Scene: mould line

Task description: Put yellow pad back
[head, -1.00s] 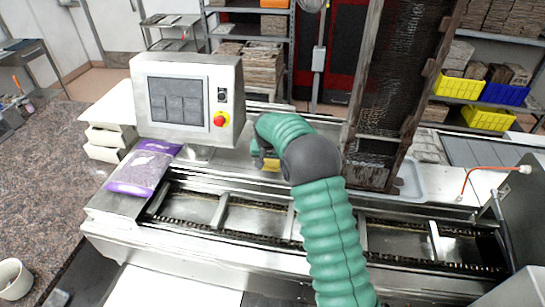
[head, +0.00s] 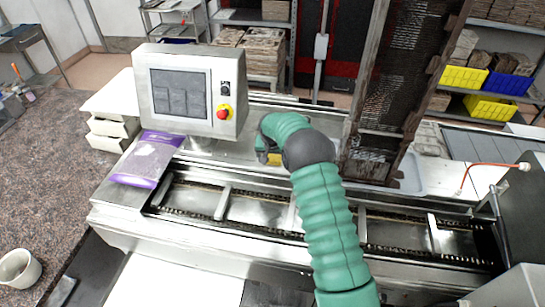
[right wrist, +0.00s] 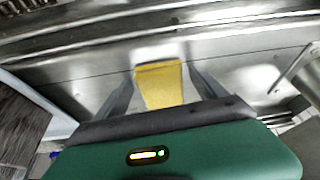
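The yellow pad (right wrist: 160,84) shows in the right wrist view, over or on a bare metal surface, between the two dark fingers of my right gripper (right wrist: 163,72). The fingertips come close to the pad's two sides; I cannot tell whether they touch it. The pad's near end is hidden behind the gripper body. In the head view a small bit of the yellow pad (head: 274,159) shows below my right gripper (head: 263,157), behind the slotted conveyor and to the right of the control panel. My left gripper is not in view.
The control panel (head: 187,92) with a red button stands left of my right gripper. A tall dark frame (head: 397,90) stands close on the right. The conveyor (head: 262,213) with metal dividers runs in front. A purple-ended bag (head: 147,160) lies at its left end.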

